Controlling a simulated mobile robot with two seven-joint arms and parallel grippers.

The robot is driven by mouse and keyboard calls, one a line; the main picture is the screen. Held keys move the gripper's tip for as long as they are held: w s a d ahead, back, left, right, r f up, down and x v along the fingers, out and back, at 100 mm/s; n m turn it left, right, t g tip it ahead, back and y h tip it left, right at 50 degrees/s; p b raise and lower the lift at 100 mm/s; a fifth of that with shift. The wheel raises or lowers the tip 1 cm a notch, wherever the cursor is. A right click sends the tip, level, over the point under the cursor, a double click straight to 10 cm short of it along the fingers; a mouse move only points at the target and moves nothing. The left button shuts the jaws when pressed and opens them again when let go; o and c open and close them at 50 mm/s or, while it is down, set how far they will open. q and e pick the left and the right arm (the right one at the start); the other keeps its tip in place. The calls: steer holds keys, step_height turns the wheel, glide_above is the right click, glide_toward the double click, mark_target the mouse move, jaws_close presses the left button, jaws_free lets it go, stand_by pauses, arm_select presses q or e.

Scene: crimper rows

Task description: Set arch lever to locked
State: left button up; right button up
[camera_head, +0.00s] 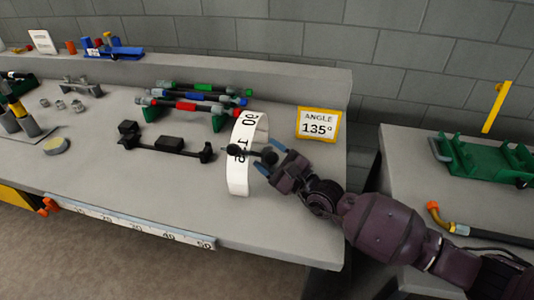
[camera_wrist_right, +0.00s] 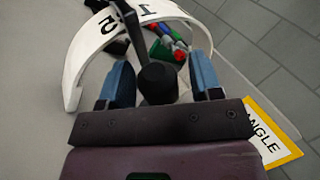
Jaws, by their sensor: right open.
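The white arch (camera_head: 238,182) with black numbers stands upright near the right end of the bench. It also shows in the wrist view (camera_wrist_right: 78,62). A black lever (camera_wrist_right: 128,18) with a round dark knob (camera_wrist_right: 157,77) sits at the arch; in the head view the knob (camera_head: 269,157) is on the arch's right side. My right gripper (camera_head: 270,155) is open, with blue fingertips on either side of the knob. In the wrist view gaps show between the knob and both fingers. Part of the arch's scale is turned away. My left gripper is out of view.
A yellow-framed sign (camera_head: 318,125) reading "ANGLE 135°" stands right of the arch. A black fixture (camera_head: 168,145) lies left of it. Coloured rods (camera_head: 195,105) rest on green supports behind. A second table (camera_head: 400,180) with a green tray (camera_head: 485,158) is at the right.

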steer(key=v, duration=1)
